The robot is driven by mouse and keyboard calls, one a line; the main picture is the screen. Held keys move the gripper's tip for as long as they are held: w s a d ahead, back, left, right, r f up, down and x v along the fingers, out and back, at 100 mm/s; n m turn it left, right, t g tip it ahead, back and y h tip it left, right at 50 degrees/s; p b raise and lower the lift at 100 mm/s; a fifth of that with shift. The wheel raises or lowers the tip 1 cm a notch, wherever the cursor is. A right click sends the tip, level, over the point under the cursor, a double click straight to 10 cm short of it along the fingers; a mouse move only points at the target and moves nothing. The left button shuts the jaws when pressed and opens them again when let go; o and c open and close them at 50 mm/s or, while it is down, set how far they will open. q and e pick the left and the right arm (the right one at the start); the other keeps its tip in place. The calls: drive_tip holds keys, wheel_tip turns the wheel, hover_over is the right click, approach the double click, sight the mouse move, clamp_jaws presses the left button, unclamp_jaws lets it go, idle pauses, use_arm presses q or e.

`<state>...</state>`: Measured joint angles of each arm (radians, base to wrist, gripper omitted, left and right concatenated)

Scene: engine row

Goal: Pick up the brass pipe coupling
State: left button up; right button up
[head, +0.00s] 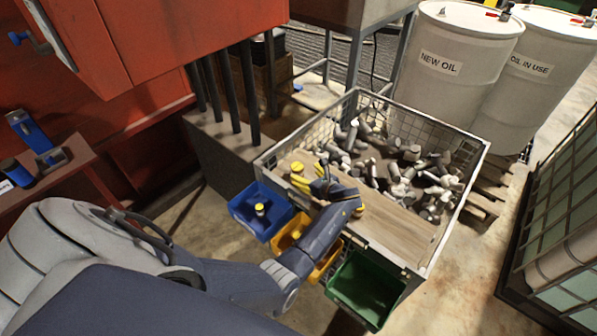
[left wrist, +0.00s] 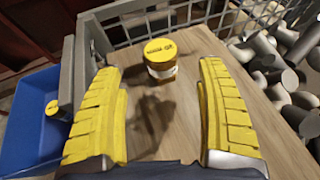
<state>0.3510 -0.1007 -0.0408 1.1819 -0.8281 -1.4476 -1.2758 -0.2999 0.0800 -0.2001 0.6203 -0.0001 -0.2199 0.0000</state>
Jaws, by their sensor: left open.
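My left gripper (head: 312,178) is over the board, close to the coupling. In the left wrist view its two yellow fingers (left wrist: 160,88) are wide apart, with nothing between them. The coupling lies just beyond the fingertips, roughly centred between them. My right gripper is not in view.
The board (head: 395,222) lies across a wire-mesh crate (head: 467,165) full of grey metal pieces. Blue (head: 240,214), yellow (head: 322,268) and green (head: 362,290) bins hang along its near side. Another yellow-topped part (head: 260,209) is in the blue bin.

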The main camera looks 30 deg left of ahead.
sight(300, 170)
use_arm(q)
drive_tip(key=shift+x, duration=3.65)
drive_tip(key=shift+w+r, duration=0.1)
drive_tip(key=shift+w, duration=0.05)
drive_tip(key=c, duration=1.5)
drive_tip(key=shift+c, duration=0.2)
drive_tip(key=shift+r, duration=0.1)
